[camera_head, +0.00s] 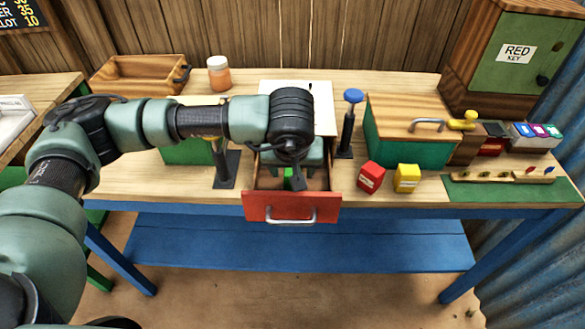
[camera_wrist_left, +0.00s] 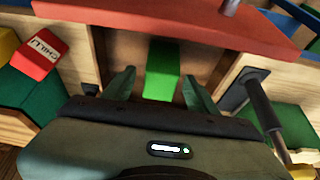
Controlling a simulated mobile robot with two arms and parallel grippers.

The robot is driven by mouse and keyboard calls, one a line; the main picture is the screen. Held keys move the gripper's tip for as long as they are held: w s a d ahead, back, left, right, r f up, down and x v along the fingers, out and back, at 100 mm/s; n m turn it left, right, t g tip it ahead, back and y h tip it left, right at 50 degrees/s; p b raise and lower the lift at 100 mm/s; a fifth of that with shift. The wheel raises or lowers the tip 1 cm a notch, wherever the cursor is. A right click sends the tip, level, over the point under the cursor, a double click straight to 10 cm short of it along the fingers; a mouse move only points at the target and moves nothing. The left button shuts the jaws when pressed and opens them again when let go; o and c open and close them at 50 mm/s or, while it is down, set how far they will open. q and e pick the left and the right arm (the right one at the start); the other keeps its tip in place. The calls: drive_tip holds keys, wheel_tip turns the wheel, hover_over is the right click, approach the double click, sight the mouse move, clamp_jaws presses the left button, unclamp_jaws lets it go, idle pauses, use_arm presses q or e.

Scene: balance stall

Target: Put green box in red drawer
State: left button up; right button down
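The red drawer (camera_head: 262,210) is pulled open at the front middle of the table; its red front also shows in the left wrist view (camera_wrist_left: 150,18). The green box (camera_wrist_left: 162,62) is inside the drawer, and a small part of it shows in the head view (camera_head: 288,183). My left gripper (camera_wrist_left: 159,78) reaches down into the drawer opening, with one finger on each side of the green box. It is open, with a gap between each finger and the box. In the head view my arm hides much of the drawer's inside. My right gripper is not in view.
A blue-topped post (camera_head: 348,125) stands right of the drawer, with a dark post (camera_head: 226,168) on its left. A red box (camera_head: 371,177) and a yellow box (camera_head: 407,178) sit near the front edge. A green chest with a wooden lid (camera_head: 405,115) is behind them.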

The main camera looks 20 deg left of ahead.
use_arm(q)
drive_tip(key=shift+r, duration=0.2)
drive_tip(key=shift+s+d+r, duration=0.1)
drive_tip(key=shift+r, duration=0.2)
drive_tip(key=b+v, duration=0.1)
drive_tip(key=v, duration=1)
drive_tip(key=shift+s+b, duration=0.2)
drive_tip(key=shift+b, duration=0.2)
